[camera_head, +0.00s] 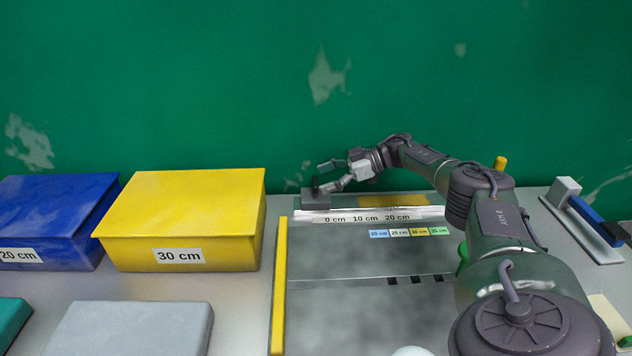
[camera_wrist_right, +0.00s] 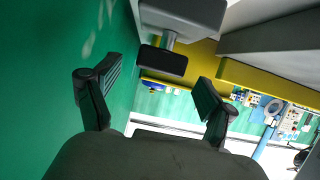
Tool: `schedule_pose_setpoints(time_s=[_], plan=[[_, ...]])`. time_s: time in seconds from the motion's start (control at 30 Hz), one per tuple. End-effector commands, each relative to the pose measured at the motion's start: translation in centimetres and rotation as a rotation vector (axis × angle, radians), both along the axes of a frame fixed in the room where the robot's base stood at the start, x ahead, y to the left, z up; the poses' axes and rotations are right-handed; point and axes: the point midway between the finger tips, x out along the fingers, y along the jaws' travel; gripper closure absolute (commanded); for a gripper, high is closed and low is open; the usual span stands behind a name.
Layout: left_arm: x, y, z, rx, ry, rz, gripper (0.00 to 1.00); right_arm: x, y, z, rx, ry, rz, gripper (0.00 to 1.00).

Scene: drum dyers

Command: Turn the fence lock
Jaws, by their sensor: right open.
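The fence lock shows in the right wrist view as a dark handle (camera_wrist_right: 163,62) on a short grey post under a grey block (camera_wrist_right: 185,14). In the head view the grey block (camera_head: 315,201) sits at the left end of the fence (camera_head: 345,215), by the "0 cm" mark. My right gripper (camera_head: 326,176) is at the block, partly hidden by its own wrist. In the right wrist view the two fingers of my right gripper (camera_wrist_right: 156,86) are spread wide. The handle lies ahead, between them in the picture, with no contact visible. My left gripper is not in view.
A yellow "30 cm" box (camera_head: 180,215) and a blue "20 cm" box (camera_head: 50,220) stand at the left. A yellow rail (camera_head: 279,290) edges the grey plate (camera_head: 340,260). A blue-handled lever (camera_head: 590,215) is at the right. A green wall (camera_head: 200,80) rises behind.

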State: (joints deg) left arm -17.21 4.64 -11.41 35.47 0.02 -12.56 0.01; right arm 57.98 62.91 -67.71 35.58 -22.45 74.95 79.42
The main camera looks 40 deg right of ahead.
Motion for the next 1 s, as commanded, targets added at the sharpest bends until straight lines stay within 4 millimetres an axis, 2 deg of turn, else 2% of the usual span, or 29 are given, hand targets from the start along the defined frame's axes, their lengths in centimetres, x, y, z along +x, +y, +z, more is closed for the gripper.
schedule_pose_setpoints(time_s=[0.03,0.2,0.4,0.6,1.0], plan=[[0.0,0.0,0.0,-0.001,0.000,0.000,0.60,-0.7,-1.1,0.5,-0.002,0.000,-0.006,0.17],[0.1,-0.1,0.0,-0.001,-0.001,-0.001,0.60,-2.9,-3.6,1.9,-0.003,0.000,-0.005,0.17],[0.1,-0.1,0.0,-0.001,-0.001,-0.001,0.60,-4.7,-5.7,3.1,-0.001,-0.001,-0.003,0.17],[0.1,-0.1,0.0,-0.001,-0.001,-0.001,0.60,-5.3,-6.4,3.4,0.000,0.000,-0.001,0.17],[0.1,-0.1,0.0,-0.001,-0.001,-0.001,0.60,-5.3,-6.4,3.4,0.000,0.000,0.000,0.17]])
